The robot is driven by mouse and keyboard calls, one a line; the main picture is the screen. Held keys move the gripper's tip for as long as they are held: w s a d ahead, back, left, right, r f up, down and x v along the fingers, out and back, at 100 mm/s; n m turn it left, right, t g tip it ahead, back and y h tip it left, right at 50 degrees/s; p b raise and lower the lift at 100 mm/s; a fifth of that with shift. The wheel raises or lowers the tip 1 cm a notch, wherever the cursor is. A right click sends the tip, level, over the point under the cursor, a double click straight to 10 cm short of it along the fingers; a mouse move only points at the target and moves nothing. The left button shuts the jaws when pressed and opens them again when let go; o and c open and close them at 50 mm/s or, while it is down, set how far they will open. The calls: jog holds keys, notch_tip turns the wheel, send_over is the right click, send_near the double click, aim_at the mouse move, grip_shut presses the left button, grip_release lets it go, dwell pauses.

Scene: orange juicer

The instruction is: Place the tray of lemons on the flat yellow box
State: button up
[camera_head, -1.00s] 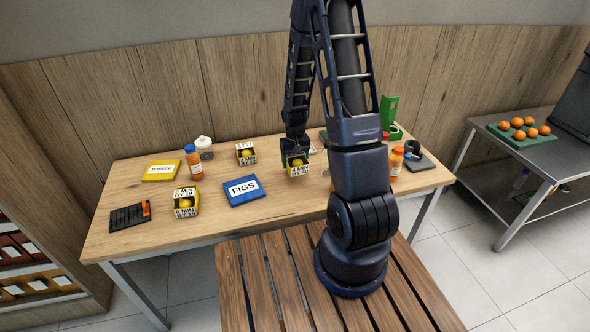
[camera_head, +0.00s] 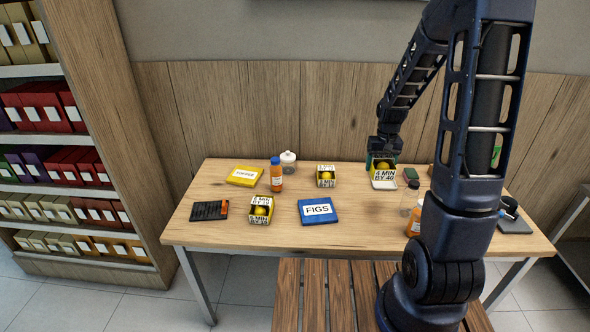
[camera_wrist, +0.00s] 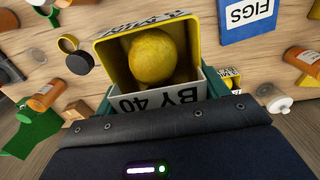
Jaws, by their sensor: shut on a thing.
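My gripper (camera_head: 383,155) is shut on a small open tray of lemons (camera_head: 384,174), yellow inside with a white printed front, right of the table's middle. In the wrist view the tray (camera_wrist: 182,97) sits between the green fingers with a lemon (camera_wrist: 158,55) inside; whether its underside is clear of the table is hard to tell. The flat yellow box (camera_head: 244,176) lies at the table's back left with a white label on top. Nothing is on it. My gripper is well to its right.
Two similar lemon boxes stand on the table, one at the back (camera_head: 326,176) and one in front (camera_head: 261,209). An orange bottle (camera_head: 276,176) and a white jar (camera_head: 288,162) stand right of the yellow box. A blue FIGS box (camera_head: 318,211) lies mid-table.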

jog(key=w+a+r+n, duration=0.1)
jog(key=w+a+n, duration=0.1)
jog(key=w+a, duration=1)
jog(key=n, duration=0.6)
send_over(245, 174)
notch_tip(245, 174, down, 19)
jog(key=shift+f, duration=0.15)
jog(key=o, duration=1.1)
jog(key=shift+c, duration=0.2)
